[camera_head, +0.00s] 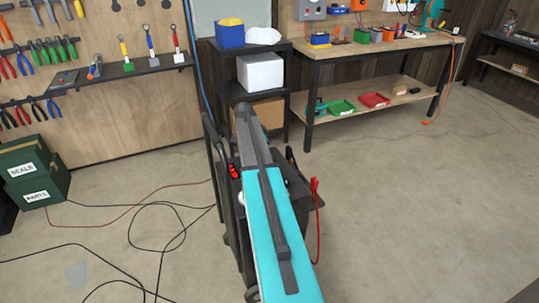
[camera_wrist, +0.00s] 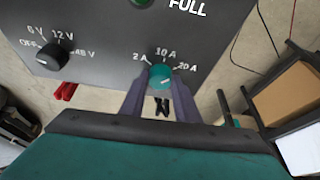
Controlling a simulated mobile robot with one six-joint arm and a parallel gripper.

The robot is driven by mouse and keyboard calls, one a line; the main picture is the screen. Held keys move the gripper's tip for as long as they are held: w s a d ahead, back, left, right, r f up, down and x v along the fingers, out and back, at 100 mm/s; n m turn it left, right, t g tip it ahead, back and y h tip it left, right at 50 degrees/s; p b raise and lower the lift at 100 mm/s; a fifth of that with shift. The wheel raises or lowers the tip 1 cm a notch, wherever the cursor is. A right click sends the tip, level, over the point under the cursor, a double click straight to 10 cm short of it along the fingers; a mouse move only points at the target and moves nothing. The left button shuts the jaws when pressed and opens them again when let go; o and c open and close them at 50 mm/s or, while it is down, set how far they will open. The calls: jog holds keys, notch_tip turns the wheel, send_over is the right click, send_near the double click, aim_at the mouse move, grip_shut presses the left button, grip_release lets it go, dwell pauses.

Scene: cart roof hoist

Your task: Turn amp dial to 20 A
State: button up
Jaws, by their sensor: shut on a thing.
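The amp dial (camera_wrist: 160,77) is a round teal knob on the dark grey panel (camera_wrist: 105,35) in the wrist view. Labels 2 A, 10 A and 20 A fan out around its top. My gripper (camera_wrist: 160,84) has one finger on each side of the dial and is shut on it. A pale mark shows on the knob, but its exact setting is hard to read. In the head view my arm covers most of the dark cart unit (camera_head: 294,188), and the dial and my fingertips are hidden.
A black voltage dial (camera_wrist: 49,57) sits left on the panel. Red clamps (camera_head: 315,190) hang at the cart's right side. A dark shelf (camera_head: 283,95) stands behind, and a workbench (camera_head: 345,50) at back right. Cables (camera_head: 150,205) lie on the floor left; the right floor is clear.

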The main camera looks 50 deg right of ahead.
jog(key=shift+s+d+f+m+g, duration=0.15)
jog(key=shift+m+g, duration=0.2)
jog(key=shift+m, duration=0.35)
jog(key=shift+s+d+r+m+g, duration=0.15)
jog(key=shift+m+g, duration=0.2)
jog(key=shift+m, duration=0.35)
jog(key=shift+a+f+b, duration=0.1)
jog(key=shift+b, duration=0.2)
jog(key=o, duration=1)
jog(key=shift+o, duration=0.2)
jog(key=shift+w, duration=0.1)
jog(key=shift+a, duration=0.1)
jog(key=shift+v, duration=1)
jog(key=b+v, duration=0.1)
jog(key=v, duration=1.1)
jog(key=shift+d, duration=0.3)
